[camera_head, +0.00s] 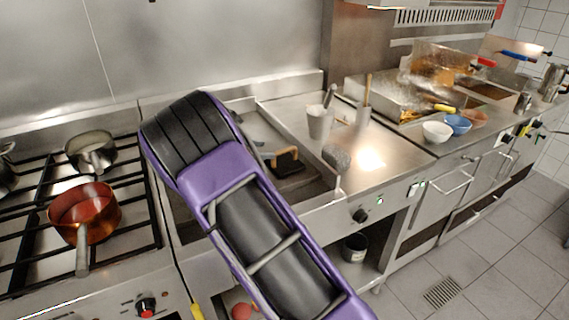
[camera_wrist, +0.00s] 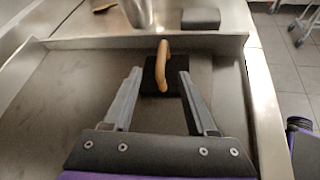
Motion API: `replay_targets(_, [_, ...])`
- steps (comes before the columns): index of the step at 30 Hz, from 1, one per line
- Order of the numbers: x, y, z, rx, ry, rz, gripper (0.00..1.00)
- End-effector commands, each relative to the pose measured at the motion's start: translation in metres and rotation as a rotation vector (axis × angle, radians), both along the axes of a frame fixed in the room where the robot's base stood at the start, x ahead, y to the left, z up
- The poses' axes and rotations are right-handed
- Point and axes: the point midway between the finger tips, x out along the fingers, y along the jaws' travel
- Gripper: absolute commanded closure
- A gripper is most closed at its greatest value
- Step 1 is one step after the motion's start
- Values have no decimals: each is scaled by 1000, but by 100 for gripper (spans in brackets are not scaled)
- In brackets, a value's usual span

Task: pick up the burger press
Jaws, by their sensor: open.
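The burger press has a dark square plate (camera_wrist: 154,84) and a tan curved handle (camera_wrist: 163,58). It stands in the sunken griddle pan, and also shows in the head view (camera_head: 289,165) just right of my purple arm. In the wrist view my gripper (camera_wrist: 160,76) is open, with one finger on each side of the press in the picture. The handle rises between and beyond the fingertips. I see no contact; the height gap is hard to tell. My gripper is hidden behind my arm in the head view.
The griddle's raised metal rim (camera_wrist: 215,42) runs behind and right of the press. A grey block-like tool (camera_head: 337,157) and a metal container with utensils (camera_head: 318,122) stand on the counter to the right. A copper saucepan (camera_head: 84,212) sits on the stove at left.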

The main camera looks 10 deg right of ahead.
Motion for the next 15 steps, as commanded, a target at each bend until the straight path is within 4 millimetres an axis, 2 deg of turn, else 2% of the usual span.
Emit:
replay_targets(3, [12, -19, -11, 0, 0, -2, 43])
replay_targets(6, [19, -29, -17, 1, -1, -2, 43])
replay_targets(15, [27, -43, -25, 1, -2, -2, 43])
